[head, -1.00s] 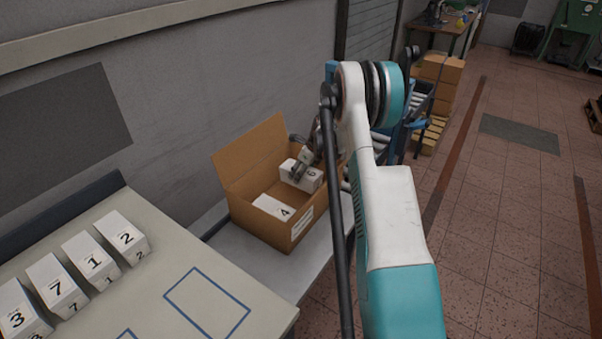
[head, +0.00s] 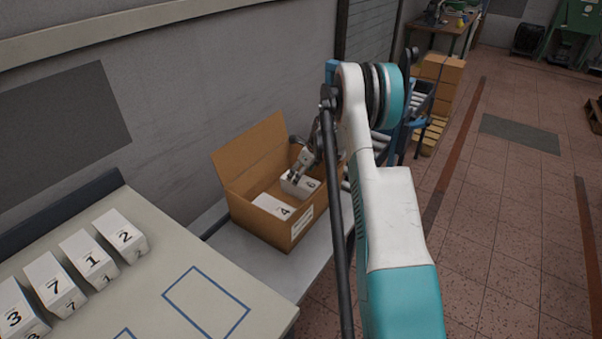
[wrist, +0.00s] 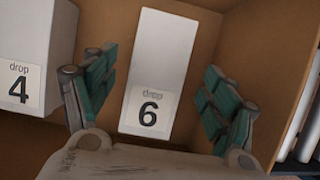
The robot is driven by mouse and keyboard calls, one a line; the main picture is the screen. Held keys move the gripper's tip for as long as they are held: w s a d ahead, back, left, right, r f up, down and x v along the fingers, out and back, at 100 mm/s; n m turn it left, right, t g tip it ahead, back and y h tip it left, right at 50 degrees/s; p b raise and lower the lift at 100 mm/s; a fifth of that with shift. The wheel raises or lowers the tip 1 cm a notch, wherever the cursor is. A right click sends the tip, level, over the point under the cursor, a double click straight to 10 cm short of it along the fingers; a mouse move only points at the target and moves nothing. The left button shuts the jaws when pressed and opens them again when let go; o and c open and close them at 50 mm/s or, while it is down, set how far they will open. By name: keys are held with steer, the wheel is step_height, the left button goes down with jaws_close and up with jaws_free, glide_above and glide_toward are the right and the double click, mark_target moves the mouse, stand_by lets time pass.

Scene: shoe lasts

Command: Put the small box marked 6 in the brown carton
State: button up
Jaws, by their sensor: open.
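The small box marked 6 (wrist: 157,75) is inside the brown carton (head: 262,236), next to the box marked 4 (head: 274,206). In the head view the box marked 6 (head: 301,185) sits low in the carton, partly hidden by my gripper (head: 294,174). In the wrist view my gripper (wrist: 160,95) is open, with one finger on each side of the box marked 6 and a gap on both sides. The box marked 4 (wrist: 22,55) is to the left there.
Several white boxes stand on the table at left, including box 2 (head: 121,235) and box 1 (head: 90,258). A blue outlined rectangle (head: 207,302) on the table is empty. The carton's back flap (head: 250,155) stands up. A roller conveyor (head: 388,140) is behind my arm.

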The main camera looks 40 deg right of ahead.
steer(key=shift+r+p, duration=0.55)
steer(key=shift+r, duration=0.1)
steer(key=p+v, duration=0.3)
steer(key=v, duration=0.9)
